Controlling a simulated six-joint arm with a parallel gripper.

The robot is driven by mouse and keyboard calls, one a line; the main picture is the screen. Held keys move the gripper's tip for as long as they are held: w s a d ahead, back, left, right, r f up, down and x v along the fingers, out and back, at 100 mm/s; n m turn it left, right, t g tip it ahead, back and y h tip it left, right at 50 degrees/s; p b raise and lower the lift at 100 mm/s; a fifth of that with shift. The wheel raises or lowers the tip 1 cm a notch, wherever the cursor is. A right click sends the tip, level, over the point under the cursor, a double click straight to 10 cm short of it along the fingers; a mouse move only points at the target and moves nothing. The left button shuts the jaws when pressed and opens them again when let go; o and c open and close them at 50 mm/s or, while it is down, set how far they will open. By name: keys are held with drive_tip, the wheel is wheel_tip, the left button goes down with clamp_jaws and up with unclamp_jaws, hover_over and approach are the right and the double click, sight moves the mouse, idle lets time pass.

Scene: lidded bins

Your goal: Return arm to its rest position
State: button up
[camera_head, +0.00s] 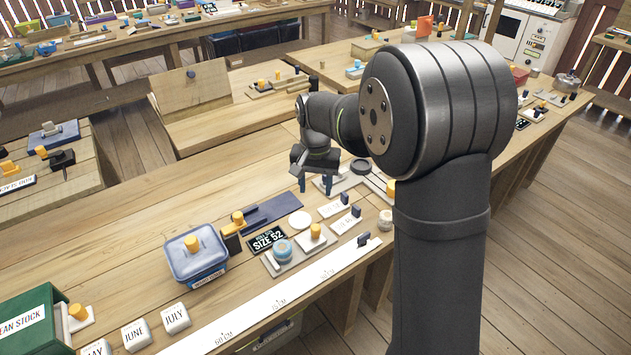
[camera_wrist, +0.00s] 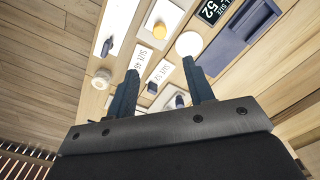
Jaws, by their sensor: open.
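My gripper (camera_head: 317,184) hangs over the far right part of the workbench in the head view, with its fingers pointing down. In the wrist view my gripper (camera_wrist: 162,85) shows two dark fingers spread apart with nothing between them. Beyond the fingers lie white labelled cards (camera_wrist: 145,122) with dark blue knobs. The near arm link hides part of the bench's right side in the head view.
A blue lidded bin (camera_head: 196,257) with a yellow knob stands left of centre. A green bin (camera_head: 30,322) is at the lower left. A long white ruler strip (camera_head: 270,300) runs along the front edge. Bare wood lies behind the blue bin.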

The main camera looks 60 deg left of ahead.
sight(313, 228)
drive_tip(key=shift+r, duration=0.5)
drive_tip(key=shift+f, duration=0.1)
wheel_tip(313, 228, down, 17)
drive_tip(key=shift+f, duration=0.2)
drive_tip(key=shift+s, duration=0.4)
drive_tip(key=shift+r, duration=0.1)
idle(0.6)
